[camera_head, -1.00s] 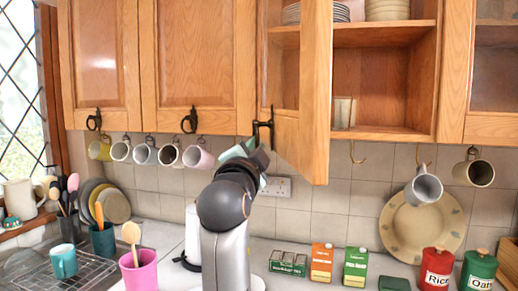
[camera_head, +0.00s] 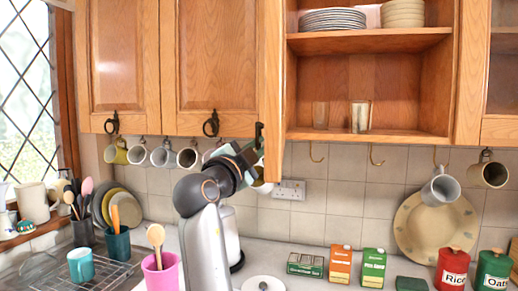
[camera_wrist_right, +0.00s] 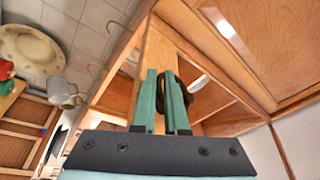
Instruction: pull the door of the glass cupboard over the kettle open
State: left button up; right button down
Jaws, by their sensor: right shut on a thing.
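The cupboard door (camera_head: 272,80) stands open and shows nearly edge-on in the head view, at the left side of the open cupboard (camera_head: 375,88). Its dark handle (camera_head: 259,136) is on the lower part of the door. My right gripper (camera_head: 254,152) is at this handle, partly hidden by my wrist. In the right wrist view, its two teal fingers (camera_wrist_right: 163,80) are shut on the dark handle (camera_wrist_right: 187,92), with the door's wooden edge (camera_wrist_right: 157,48) just beyond. A white kettle-like body (camera_head: 229,235) is partly hidden behind my right arm. My left gripper is not in view.
Plates (camera_head: 333,20), bowls (camera_head: 403,13) and glasses (camera_head: 360,116) stand inside the cupboard. Mugs (camera_head: 440,187) hang below the cupboards. Cartons (camera_head: 373,267) and a red rice tin (camera_head: 452,268) stand on the counter. A pink pot (camera_head: 160,272) is left of my arm.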

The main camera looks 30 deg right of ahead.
dwell(0.3)
jog(key=c, duration=0.9)
grip_release()
jog(key=shift+c, duration=0.2)
jog(key=b+v, duration=0.4)
jog(key=v, duration=0.8)
jog(key=shift+a, duration=0.25)
jog(key=shift+s, duration=0.1)
